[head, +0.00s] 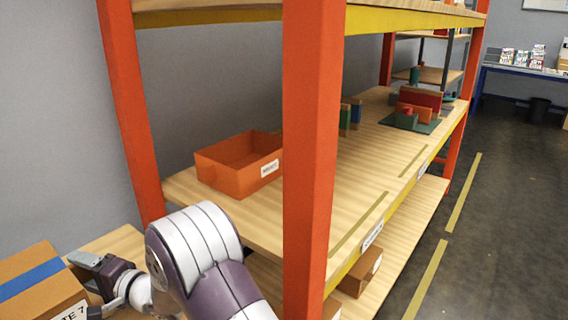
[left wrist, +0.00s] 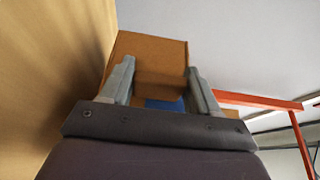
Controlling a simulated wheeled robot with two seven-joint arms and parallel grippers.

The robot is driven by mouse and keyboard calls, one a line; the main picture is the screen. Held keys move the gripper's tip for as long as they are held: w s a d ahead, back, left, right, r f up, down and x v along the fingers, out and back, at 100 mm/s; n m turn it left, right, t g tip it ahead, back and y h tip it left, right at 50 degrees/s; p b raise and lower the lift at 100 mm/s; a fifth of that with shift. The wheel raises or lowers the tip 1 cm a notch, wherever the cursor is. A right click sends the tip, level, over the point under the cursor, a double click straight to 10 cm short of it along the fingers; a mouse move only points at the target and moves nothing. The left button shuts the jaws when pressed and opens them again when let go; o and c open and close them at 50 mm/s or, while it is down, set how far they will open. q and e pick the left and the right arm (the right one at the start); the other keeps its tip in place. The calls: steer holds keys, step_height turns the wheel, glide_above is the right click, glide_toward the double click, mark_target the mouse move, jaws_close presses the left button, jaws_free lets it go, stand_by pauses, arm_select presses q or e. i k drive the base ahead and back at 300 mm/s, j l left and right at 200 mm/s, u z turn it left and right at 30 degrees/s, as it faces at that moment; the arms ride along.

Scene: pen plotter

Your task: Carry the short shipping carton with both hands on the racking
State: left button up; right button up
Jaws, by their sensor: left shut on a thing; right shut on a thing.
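The short shipping carton (head: 35,285) is brown with a blue tape band and a white label ending in "TE 7". It is at the lower left of the head view, cut off by the frame edge. My right gripper (head: 86,259) is shut on the carton's right side. My left gripper is outside the head view. In the left wrist view my left gripper (left wrist: 161,82) has its fingers on either side of the carton (left wrist: 150,55) and is shut on it. The racking (head: 310,150) has orange-red posts, yellow beams and wooden decks; it stands right of the carton.
An orange open bin (head: 240,162) sits on the middle deck. Farther along are a green mat (head: 410,122) with coloured blocks and some upright books. A brown box (head: 360,275) is on the lower deck. A near post stands in front of the decks. Bare deck lies right of the bin.

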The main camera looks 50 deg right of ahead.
mark_target(387, 151)
steer(key=k+l+u, duration=0.1)
steer(key=u, duration=0.8)
steer(key=k+u, duration=0.15)
steer(key=u, duration=0.25)
steer(key=k+l+u, duration=0.2)
steer(key=k+u, duration=0.2)
steer(key=k+l+u, duration=0.1)
steer(key=k+u, duration=0.7)
steer(key=k+j+u, duration=0.1)
steer(key=k+u, duration=0.45)
steer(key=k, duration=0.5)
steer(key=k+u, duration=0.1)
steer(key=k, duration=0.6)
steer(key=k+j+u, duration=0.15)
steer(key=k, duration=0.5)
steer(key=k+z, duration=0.25)
steer(key=z, duration=0.2)
steer(key=k+l+z, duration=0.2)
steer(key=z, duration=0.25)
steer(key=k+l+z, duration=0.2)
steer(key=z, duration=2.2)
